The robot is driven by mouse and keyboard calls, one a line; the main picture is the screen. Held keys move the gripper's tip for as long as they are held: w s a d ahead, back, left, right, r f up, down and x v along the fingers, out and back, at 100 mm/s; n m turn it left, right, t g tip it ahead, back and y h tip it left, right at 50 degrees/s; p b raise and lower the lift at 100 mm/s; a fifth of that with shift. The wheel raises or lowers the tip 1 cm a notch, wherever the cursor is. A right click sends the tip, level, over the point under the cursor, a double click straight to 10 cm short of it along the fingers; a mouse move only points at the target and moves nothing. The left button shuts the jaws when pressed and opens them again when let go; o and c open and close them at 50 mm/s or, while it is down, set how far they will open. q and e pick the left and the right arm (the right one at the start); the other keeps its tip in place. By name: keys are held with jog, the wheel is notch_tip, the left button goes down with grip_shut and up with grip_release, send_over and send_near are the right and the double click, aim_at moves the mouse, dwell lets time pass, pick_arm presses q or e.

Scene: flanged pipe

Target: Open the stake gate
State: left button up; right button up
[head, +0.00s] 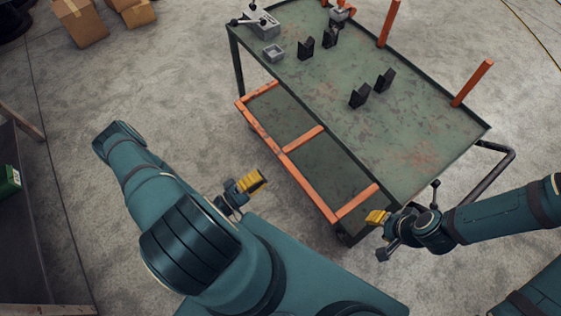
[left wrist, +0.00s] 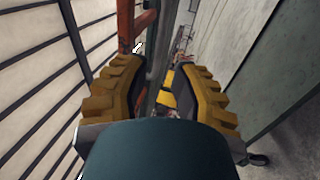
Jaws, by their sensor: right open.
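The stake gate, an orange frame (head: 302,187), runs along the near side of the green cart (head: 415,115). Its long bar lies outward of the tabletop edge, with short crossbars running toward the cart. My left gripper (head: 253,181) is to the left of the frame and apart from it in the head view. In the left wrist view its yellow fingers (left wrist: 150,85) are spread with nothing held; an orange bar (left wrist: 126,25) shows beyond them. My right gripper (head: 377,217) is open close to the frame's right end; I cannot tell whether it touches.
On the cart stand dark V-shaped blocks (head: 359,96), a small grey tray (head: 273,53), a grey vise-like device (head: 262,24) and orange posts (head: 472,84). A dark push handle (head: 494,178) sticks out at right. Cardboard boxes (head: 82,22) lie top left.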

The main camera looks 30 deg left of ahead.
pick_arm(q)
jog(key=x, duration=0.8)
jog(key=shift+w+b, duration=0.15)
jog(key=shift+b, duration=0.2)
grip_shut()
